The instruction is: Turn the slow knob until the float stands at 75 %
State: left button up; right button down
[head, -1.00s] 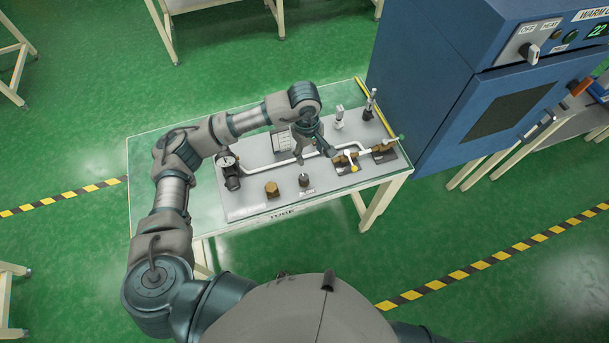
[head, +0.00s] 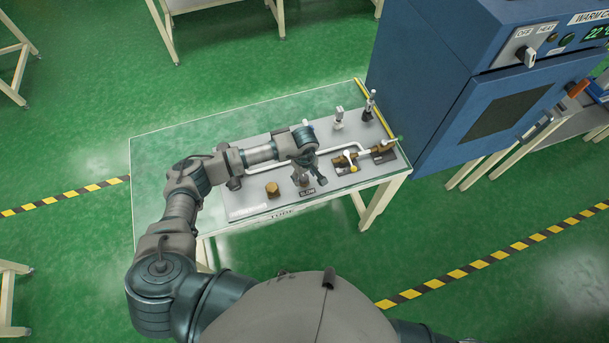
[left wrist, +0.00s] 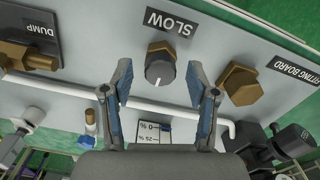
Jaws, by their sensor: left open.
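The slow knob (left wrist: 160,68) is a dark grey round knob with a white pointer mark, on a brass fitting beside the SLOW label (left wrist: 170,22). In the head view the SLOW label (head: 307,192) lies at the board's front edge. My left gripper (left wrist: 160,82) is open, its two blue-padded fingers on either side of the knob in the picture and apart from it. In the head view the left gripper (head: 309,171) hangs over the knob. A scale plate (left wrist: 153,130) shows "% 0" and "% 25" partly between the fingers; I cannot see the float. My right gripper is out of view.
A brass hex fitting (left wrist: 240,84) sits close beside one finger. A white pipe (left wrist: 170,108) runs across the board. The DUMP valve (left wrist: 28,57) is to the other side. A blue cabinet (head: 425,75) stands right of the table; the table's left part is bare.

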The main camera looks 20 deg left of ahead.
pick_arm(q)
jog(key=shift+f, duration=0.4)
grip_shut()
jog(key=shift+n, duration=0.3)
